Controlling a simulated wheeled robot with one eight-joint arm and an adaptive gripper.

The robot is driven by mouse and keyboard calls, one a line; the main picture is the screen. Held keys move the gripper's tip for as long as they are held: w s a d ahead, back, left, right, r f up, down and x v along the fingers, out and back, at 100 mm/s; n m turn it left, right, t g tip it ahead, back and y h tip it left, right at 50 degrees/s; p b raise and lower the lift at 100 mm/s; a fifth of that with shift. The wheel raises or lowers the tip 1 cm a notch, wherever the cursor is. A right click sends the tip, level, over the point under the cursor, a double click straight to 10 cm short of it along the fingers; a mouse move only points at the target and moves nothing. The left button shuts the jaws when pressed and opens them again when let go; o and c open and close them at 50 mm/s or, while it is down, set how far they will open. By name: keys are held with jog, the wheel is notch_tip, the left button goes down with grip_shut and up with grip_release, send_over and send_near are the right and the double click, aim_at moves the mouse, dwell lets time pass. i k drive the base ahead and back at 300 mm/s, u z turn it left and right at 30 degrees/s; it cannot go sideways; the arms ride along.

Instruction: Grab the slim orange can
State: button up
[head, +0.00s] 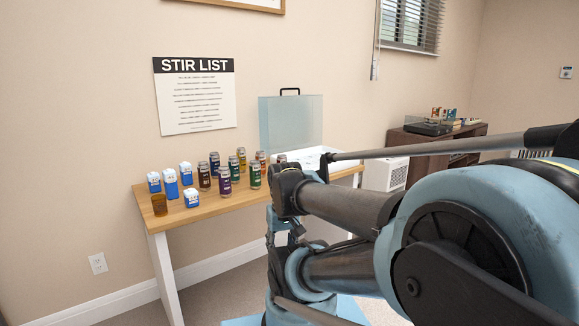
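An orange-yellow can (260,157) with a pale top stands upright near the back of the wooden table, among several slim cans. It is small in the head view, and the cans in front hide part of its lower body. An amber-brown, glass-like container (159,204) stands at the table's front left corner. My arm fills the right and lower middle of the view, in front of the table's right part. I make out no fingertips of my gripper, and nothing is seen held.
Close around the orange-yellow can stand a green can (255,175), a purple can (224,181) and a dark can (214,163). Blue-and-white cartons (171,184) stand at the left. A pale blue case (291,124) stands at the back. The wooden table (178,216) has bare room along its front.

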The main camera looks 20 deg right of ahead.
aim_at(261, 156)
jog(key=u, duration=0.15)
jog(key=k, duration=0.25)
jog(key=u, duration=0.85)
jog(key=k, duration=0.95)
jog(key=u, duration=0.7)
jog(key=i, duration=1.15)
jog(key=z, duration=1.05)
jog(key=i, duration=0.8)
jog(key=z, duration=0.9)
jog(key=i, duration=0.45)
jog(key=z, duration=0.25)
